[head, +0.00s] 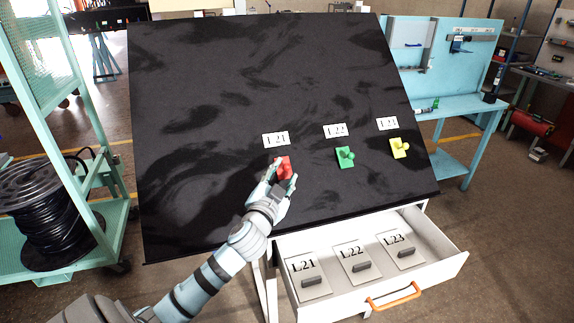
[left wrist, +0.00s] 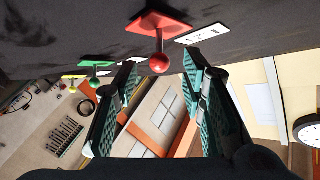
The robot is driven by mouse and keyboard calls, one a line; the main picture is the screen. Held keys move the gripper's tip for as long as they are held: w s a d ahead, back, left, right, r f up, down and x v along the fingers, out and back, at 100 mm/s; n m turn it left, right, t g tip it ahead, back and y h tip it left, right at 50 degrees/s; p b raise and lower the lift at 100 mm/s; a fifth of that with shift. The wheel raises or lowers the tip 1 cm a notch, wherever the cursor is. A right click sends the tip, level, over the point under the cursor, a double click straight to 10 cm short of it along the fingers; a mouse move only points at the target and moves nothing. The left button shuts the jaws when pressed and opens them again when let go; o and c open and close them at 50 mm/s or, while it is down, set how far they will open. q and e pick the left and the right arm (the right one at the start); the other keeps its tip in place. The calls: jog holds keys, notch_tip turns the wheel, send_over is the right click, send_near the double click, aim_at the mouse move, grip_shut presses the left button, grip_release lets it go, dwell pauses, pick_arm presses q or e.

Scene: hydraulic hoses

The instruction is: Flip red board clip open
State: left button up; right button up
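The red board clip (head: 284,165) sits on the sloped black board (head: 250,70) under the L21 label (head: 275,139). My left gripper (head: 284,180) is at the red clip in the head view and partly covers it. In the left wrist view the red clip (left wrist: 159,28) shows a square base and a ball-ended lever (left wrist: 159,62). The two fingers of my left gripper (left wrist: 160,80) are spread apart on either side of the ball, and I see no contact. My right gripper is not in view.
A green clip (head: 345,157) and a yellow clip (head: 399,148) sit to the right on the board. An open white drawer (head: 446,262) below holds several labelled plates. A teal rack with a black cable spool (head: 45,215) stands at left.

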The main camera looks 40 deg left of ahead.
aim_at(286, 169)
pick_arm(q)
jog(key=x, duration=0.4)
jog(key=shift+w+a+f, duration=0.1)
jog(key=shift+c, duration=0.9)
grip_shut()
